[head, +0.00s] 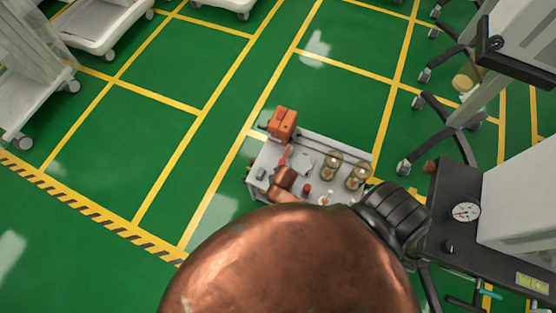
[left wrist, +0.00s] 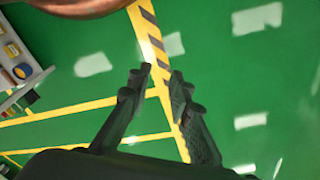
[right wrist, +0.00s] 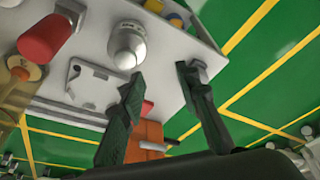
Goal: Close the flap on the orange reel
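The orange reel (head: 283,124) appears as an orange box at the back left corner of a light grey cart top (head: 318,150) in the head view. Part of its orange body (right wrist: 148,138) shows low in the right wrist view, behind the fingers. Its flap cannot be made out clearly. My right gripper (right wrist: 160,76) is open and empty over the cart top, its fingers apart on either side of a small red part (right wrist: 147,107). My left gripper (left wrist: 161,75) is open and empty, above green floor away from the cart top.
A white-tipped metal knob (right wrist: 127,44), a red cylinder (right wrist: 45,38) and a flat grey bracket (right wrist: 98,83) stand near the right gripper. Two glass vessels (head: 345,170) occupy the cart's right side. A dark equipment stand (head: 460,190) is at right.

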